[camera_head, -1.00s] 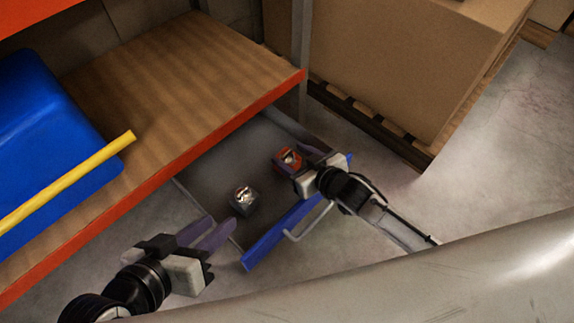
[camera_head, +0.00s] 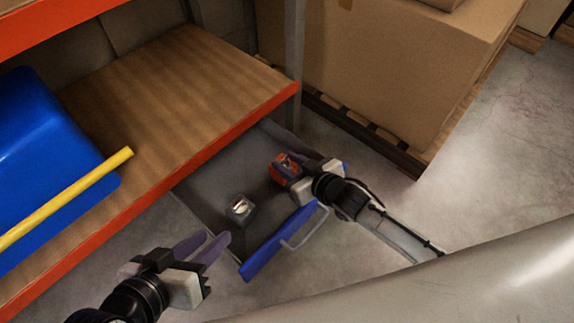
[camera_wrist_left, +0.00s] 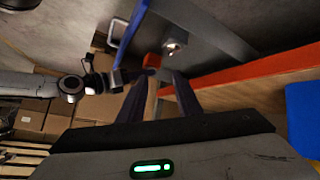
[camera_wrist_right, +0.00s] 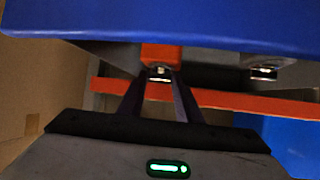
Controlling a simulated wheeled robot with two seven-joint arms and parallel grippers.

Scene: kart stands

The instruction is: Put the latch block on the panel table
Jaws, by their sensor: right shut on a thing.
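An orange-red block (camera_head: 281,168) with a small metal piece on top is at the far right of an open drawer with a blue front (camera_head: 278,243). My right gripper (camera_head: 299,171) is shut on this block. In the right wrist view the orange block (camera_wrist_right: 160,54) is between the fingertips (camera_wrist_right: 160,85). I cannot tell whether it touches the drawer floor. A grey block (camera_head: 240,209) with a shiny metal piece stands apart, nearer the drawer's left side. My left gripper (camera_head: 210,246) is open and empty, left of the blue front. No panel table can be made out.
A wooden shelf (camera_head: 190,90) with an orange edge overhangs the drawer. A blue bin (camera_head: 50,150) and a yellow bar (camera_head: 75,195) are on its left. A large cardboard box (camera_head: 400,80) on a pallet stands behind right. The floor at right (camera_head: 485,140) is clear.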

